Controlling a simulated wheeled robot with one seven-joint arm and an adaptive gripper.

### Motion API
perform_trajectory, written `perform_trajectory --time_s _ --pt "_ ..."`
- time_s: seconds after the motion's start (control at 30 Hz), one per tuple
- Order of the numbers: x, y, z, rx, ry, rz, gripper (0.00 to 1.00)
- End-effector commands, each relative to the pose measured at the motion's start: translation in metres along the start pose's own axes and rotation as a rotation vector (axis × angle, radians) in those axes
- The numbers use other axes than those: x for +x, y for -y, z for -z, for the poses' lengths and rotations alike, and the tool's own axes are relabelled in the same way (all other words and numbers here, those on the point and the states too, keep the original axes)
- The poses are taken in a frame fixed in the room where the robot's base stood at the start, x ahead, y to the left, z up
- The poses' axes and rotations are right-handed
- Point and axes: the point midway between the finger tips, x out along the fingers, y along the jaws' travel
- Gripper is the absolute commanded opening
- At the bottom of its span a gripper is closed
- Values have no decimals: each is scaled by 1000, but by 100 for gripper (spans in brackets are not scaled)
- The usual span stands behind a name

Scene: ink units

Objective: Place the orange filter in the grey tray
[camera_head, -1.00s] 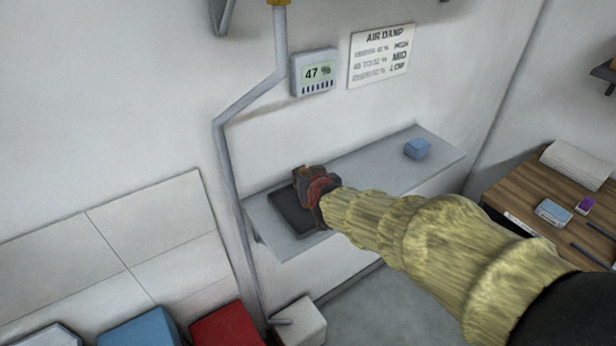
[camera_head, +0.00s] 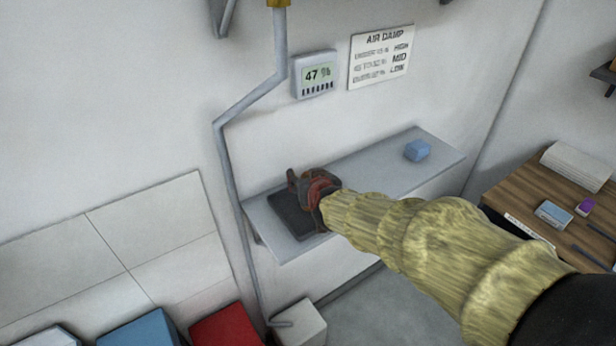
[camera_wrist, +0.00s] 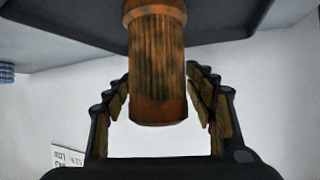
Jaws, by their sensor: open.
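The orange filter (camera_wrist: 158,75) is a ribbed cylinder with a collar, seen close in the wrist view. Its collar end overlaps the dark grey tray (camera_wrist: 225,22) at the top of that view; whether they touch is hard to tell. My gripper (camera_wrist: 160,92) is open, with one finger on each side of the filter and pale gaps showing beside it. In the head view the tray (camera_head: 293,217) lies on the left part of the wall shelf, and my gripper (camera_head: 308,185) is at it. I cannot make out the filter there, behind my gripper.
A grey pipe (camera_head: 228,170) runs down the wall just left of the shelf. A wooden desk (camera_head: 520,195) stands at the right. Blue (camera_head: 143,328) and red (camera_head: 226,326) boxes are below left.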

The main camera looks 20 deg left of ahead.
Motion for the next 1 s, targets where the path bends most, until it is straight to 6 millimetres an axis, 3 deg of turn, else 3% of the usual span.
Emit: perform_trajectory --time_s 0.6,0.8,1.0 --pt "-107 0 4 0 -1 0 55" --pt "-120 0 2 1 -1 0 55" --pt "-121 0 1 1 -1 0 55"
